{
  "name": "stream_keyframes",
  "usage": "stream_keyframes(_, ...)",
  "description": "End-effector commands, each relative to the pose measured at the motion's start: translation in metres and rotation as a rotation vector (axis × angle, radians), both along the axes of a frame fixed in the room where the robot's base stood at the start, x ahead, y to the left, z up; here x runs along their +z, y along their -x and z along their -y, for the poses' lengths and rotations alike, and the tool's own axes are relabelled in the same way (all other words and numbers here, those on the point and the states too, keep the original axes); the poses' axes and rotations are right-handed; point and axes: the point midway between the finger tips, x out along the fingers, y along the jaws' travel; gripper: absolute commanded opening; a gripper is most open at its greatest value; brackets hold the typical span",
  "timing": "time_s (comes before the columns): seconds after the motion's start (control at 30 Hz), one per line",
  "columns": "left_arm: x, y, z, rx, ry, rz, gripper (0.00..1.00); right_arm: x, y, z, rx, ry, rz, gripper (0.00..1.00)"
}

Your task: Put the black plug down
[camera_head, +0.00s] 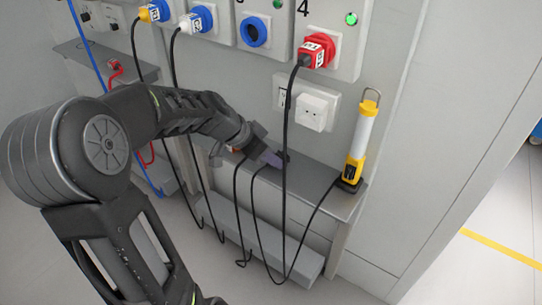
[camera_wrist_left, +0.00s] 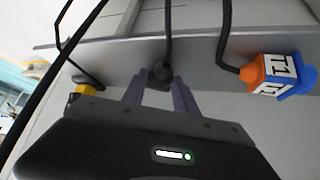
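The black plug (camera_head: 284,157) is at the tips of my left gripper (camera_head: 272,158), just over the grey shelf (camera_head: 322,184). In the left wrist view the plug (camera_wrist_left: 160,76) sits between the two purple fingertips (camera_wrist_left: 160,84), which appear to touch it on both sides. Its black cable runs up out of the picture. The shelf (camera_wrist_left: 205,52) lies right behind the plug; I cannot tell whether the plug touches it. My right gripper is not in view.
An orange and blue plug (camera_wrist_left: 280,75) is at the shelf on the right in the left wrist view. A yellow work light (camera_head: 361,140) stands at the shelf's right end. Black cables hang in front of the shelf. A red plug (camera_head: 317,50) is in a wall socket above.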

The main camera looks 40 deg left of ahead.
Motion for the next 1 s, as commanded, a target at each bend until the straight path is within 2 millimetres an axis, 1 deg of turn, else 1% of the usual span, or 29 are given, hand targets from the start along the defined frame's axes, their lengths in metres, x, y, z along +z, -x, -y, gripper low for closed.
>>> stream_keyframes(0.03, 0.000, 0.000, 0.000, 0.000, 0.000, 0.000, 0.39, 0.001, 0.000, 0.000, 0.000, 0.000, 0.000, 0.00)
stream_keyframes(0.23, 0.000, 0.000, 0.000, 0.001, 0.001, 0.000, 0.55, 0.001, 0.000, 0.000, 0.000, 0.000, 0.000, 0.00)
stream_keyframes(0.47, 0.001, 0.000, 0.000, 0.001, 0.001, 0.000, 0.55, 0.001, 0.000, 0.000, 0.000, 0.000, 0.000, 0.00)
stream_keyframes(0.67, 0.008, 0.003, -0.002, 0.002, -0.001, 0.000, 0.55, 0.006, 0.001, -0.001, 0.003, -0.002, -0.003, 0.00)
stream_keyframes(0.77, 0.020, 0.010, -0.005, 0.002, -0.002, 0.002, 0.55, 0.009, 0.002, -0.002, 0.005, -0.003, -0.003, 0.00)
stream_keyframes(1.0, 0.061, 0.038, -0.016, 0.003, -0.002, 0.003, 0.55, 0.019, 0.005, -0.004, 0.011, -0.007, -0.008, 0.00)
